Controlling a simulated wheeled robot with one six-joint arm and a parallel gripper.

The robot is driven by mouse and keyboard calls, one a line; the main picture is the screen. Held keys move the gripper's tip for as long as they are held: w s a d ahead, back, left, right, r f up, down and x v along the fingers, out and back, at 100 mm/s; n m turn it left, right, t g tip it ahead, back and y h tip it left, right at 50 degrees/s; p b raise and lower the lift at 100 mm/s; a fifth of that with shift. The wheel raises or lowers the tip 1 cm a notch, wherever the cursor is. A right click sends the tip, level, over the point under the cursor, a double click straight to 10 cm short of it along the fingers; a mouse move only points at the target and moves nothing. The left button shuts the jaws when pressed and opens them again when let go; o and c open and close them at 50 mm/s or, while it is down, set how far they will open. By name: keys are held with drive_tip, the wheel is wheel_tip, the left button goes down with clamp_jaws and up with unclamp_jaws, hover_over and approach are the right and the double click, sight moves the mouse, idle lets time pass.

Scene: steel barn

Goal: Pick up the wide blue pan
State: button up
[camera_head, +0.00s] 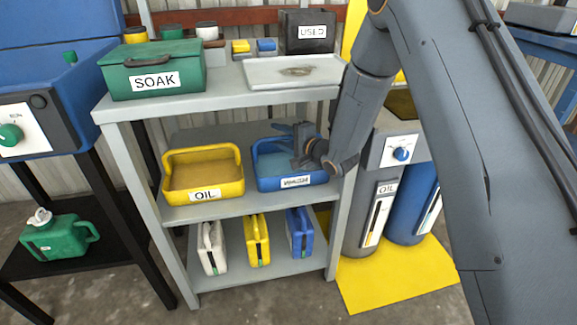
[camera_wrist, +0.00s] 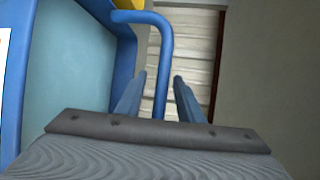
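The wide blue pan (camera_head: 262,178) sits on the middle shelf, right of the yellow pan. It has a white label on its front, too small to read surely. In the wrist view the pan's wall (camera_wrist: 124,60) fills the left side, and its blue bar handle (camera_wrist: 164,50) runs down between my two fingers. My gripper (camera_head: 300,140) is at the pan's right side, and its fingers also show in the wrist view (camera_wrist: 159,88). The fingers stand apart with a gap on each side of the handle. The handle's lower end is hidden behind the gripper body.
The yellow OIL pan (camera_head: 170,193) is left of the blue pan. The top shelf holds a green SOAK box (camera_head: 150,85), a grey tray (camera_head: 262,80) and a black USED bin (camera_head: 305,45). The shelf's right front post (camera_head: 337,235) stands close to my arm. Jugs stand below.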

drive_tip(key=shift+w+a, duration=0.25)
drive_tip(key=shift+a, duration=0.05)
drive_tip(key=shift+c, duration=0.3)
clamp_jaws()
idle(1.0)
